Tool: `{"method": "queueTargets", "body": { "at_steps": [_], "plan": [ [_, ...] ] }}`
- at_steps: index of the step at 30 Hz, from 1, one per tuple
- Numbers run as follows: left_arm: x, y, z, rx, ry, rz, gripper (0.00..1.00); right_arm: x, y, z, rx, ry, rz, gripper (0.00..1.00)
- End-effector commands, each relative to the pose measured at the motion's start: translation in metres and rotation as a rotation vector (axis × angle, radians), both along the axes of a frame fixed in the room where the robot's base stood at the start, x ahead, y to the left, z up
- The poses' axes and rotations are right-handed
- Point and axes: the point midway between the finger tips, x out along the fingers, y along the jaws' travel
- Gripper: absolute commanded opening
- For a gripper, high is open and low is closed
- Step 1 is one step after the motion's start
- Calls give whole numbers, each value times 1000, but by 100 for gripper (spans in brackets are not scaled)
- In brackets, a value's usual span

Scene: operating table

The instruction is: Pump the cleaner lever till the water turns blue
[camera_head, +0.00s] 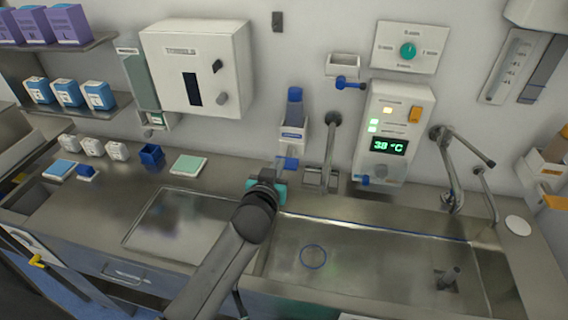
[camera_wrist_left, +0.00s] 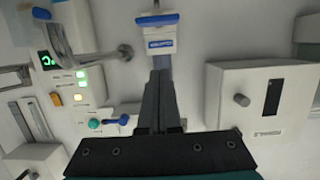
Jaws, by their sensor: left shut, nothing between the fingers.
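The cleaner dispenser (camera_head: 293,136) is a white wall holder with a blue bottle (camera_head: 295,103) standing in it. Its blue lever (camera_head: 289,163) sticks out at the bottom. In the left wrist view, which looks turned over, the white dispenser (camera_wrist_left: 160,45) has a blue label and a blue bar (camera_wrist_left: 157,19). My left gripper (camera_head: 280,168) is shut and empty, just below the dispenser by the lever. In the left wrist view its fingers (camera_wrist_left: 160,75) point at the dispenser; I cannot tell whether they touch the lever. The sink basin (camera_head: 400,285) looks grey, not blue. My right gripper is out of view.
A faucet (camera_head: 331,150) stands right of the dispenser. A control panel (camera_head: 392,135) reads 38 °C. A blue ring (camera_head: 313,256) lies in the sink. A white wall box (camera_head: 198,65) hangs left. The recessed counter area (camera_head: 170,222) is clear.

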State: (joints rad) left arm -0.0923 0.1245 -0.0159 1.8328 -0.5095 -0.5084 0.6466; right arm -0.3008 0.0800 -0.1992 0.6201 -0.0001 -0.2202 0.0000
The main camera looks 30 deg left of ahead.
Motion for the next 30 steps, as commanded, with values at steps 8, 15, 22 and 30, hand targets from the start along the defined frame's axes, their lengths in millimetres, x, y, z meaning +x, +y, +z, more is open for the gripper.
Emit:
{"method": "queueTargets", "body": {
  "at_steps": [8, 15, 22, 30],
  "plan": [
    [37, 10, -9, 2, 1, 0, 0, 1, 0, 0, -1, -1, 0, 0],
    [66, 17, -16, 1, -1, 0, 0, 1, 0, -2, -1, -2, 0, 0],
    [67, 17, -48, -1, 3, 1, 0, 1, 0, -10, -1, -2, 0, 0],
    [67, 17, -58, 0, 1, 0, 0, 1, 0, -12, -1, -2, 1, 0]
  ]
}}
